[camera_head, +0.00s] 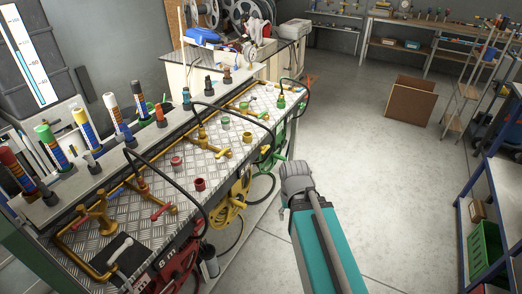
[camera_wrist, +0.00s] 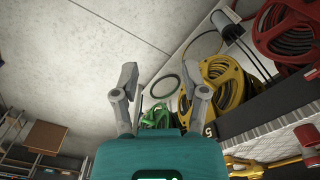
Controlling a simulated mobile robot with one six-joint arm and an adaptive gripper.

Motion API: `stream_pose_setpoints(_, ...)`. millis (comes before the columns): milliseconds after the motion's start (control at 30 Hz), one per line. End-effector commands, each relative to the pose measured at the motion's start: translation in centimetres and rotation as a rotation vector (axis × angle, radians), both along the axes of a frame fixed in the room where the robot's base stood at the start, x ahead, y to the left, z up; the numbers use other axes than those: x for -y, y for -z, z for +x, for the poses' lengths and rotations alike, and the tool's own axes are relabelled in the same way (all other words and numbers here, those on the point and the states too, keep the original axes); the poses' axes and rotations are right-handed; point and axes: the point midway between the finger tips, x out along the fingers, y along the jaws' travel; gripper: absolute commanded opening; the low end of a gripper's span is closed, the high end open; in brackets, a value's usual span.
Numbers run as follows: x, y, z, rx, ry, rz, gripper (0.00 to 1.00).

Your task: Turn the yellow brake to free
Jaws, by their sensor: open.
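The yellow reel (camera_head: 230,212) hangs on the front side of the metal-topped bench, between the red and green reels. It also shows in the wrist view (camera_wrist: 228,88). A small yellow lever (camera_head: 222,153) on the bench top may be the yellow brake; its setting is too small to read. My gripper (camera_wrist: 164,85) is open and empty, its two grey fingers spread in the wrist view. The right finger overlaps the yellow reel in the picture, but I cannot tell contact. In the head view the fingertips are not clear; my arm is right of the bench.
The red reel (camera_head: 172,274) and green reel (camera_head: 275,150) flank the yellow one. Black hoses arch over the bench top (camera_head: 200,140), which carries pipes and knobs. A blue shelf rack stands at right, with a cardboard box (camera_head: 410,98) behind. The floor between is clear.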

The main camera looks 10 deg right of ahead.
Motion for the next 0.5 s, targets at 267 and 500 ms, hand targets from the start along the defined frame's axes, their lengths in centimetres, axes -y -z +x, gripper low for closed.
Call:
stream_pose_setpoints(267,0.0,0.0,-0.01,0.0,0.0,0.0,0.57)
stream_pose_setpoints(500,-0.18,0.68,0.73,0.005,0.006,0.025,0.92)
